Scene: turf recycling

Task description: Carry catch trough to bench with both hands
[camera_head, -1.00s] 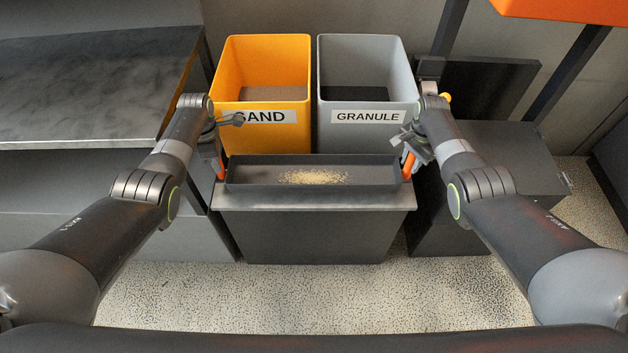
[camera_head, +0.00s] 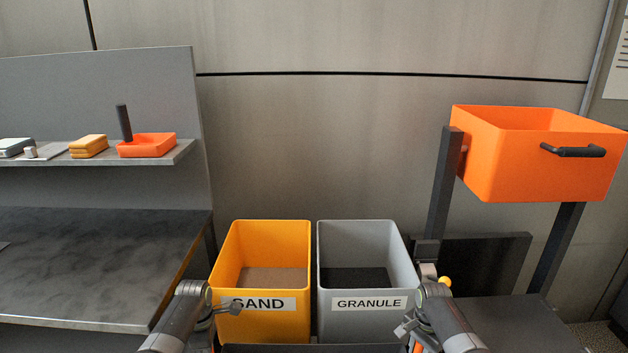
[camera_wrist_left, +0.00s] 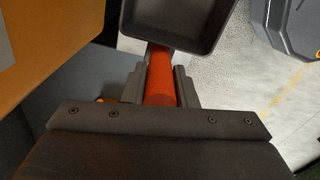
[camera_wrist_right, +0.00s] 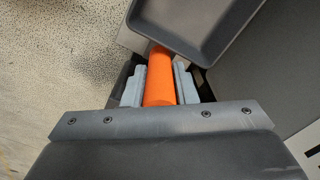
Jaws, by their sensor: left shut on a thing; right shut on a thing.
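The dark catch trough shows only as a thin strip (camera_head: 300,348) at the bottom edge of the head view; its contents are out of view there. Its tray end shows in the left wrist view (camera_wrist_left: 180,18) and the right wrist view (camera_wrist_right: 195,22). My left gripper (camera_wrist_left: 158,84) is shut on the trough's left orange handle (camera_wrist_left: 160,70). My right gripper (camera_wrist_right: 158,84) is shut on the right orange handle (camera_wrist_right: 159,70). The bench (camera_head: 95,260), with a dark, bare worktop, stands at the left in the head view.
A yellow SAND bin (camera_head: 265,325) and a grey GRANULE bin (camera_head: 365,325) stand side by side just beyond the trough. An orange hopper (camera_head: 530,165) stands on dark posts at the right. A shelf (camera_head: 180,154) above the bench holds an orange tray (camera_head: 147,146) and small items.

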